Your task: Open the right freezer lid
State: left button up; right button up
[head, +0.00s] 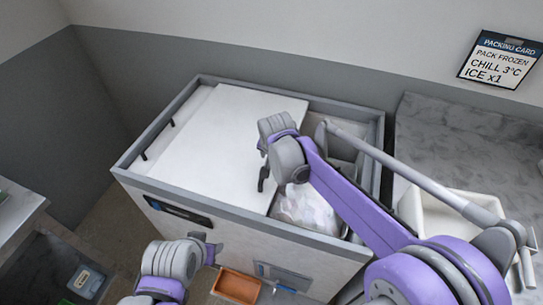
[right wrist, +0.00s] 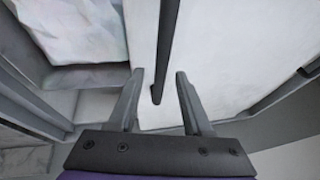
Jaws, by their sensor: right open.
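The freezer (head: 290,232) is a white chest with a grey rim. Its right lid (head: 235,125) is a white sliding panel lying left of the opening, over most of the left lid (head: 187,108). The right part of the chest is open. The right lid's dark bar handle (head: 262,182) is near its right edge and also shows in the right wrist view (right wrist: 165,50). My right gripper (right wrist: 159,75) is open, its fingers on either side of the handle. In the head view my wrist hides its fingertips. My left gripper (head: 212,249) is before the chest, its jaw state unclear.
A clear bag of pale contents (head: 305,208) lies in the open part of the chest. A grey counter (head: 450,145) with a white bin (head: 437,218) is at the right. An orange tray (head: 237,286) is in front. A packing card (head: 500,60) hangs on the wall.

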jog(key=a+v, duration=0.1)
jog(key=v, duration=0.9)
jog(key=shift+d+r, duration=0.3)
jog(key=shift+d, duration=0.25)
jog(key=shift+s, duration=0.1)
jog(key=s+d+f+n, duration=0.1)
jog(key=s+d+f, duration=0.2)
jog(key=s+d, duration=0.4)
jog(key=s+d+f+n, duration=0.1)
jog(key=s+d+f, duration=0.3)
jog(key=s+d, duration=0.3)
jog(key=s+d+f+n+h, duration=0.1)
jog(key=s+d+f, duration=0.3)
jog(key=s+d, duration=0.3)
jog(key=s, duration=0.2)
jog(key=shift+s+t, duration=0.3)
jog(key=shift+d, duration=0.15)
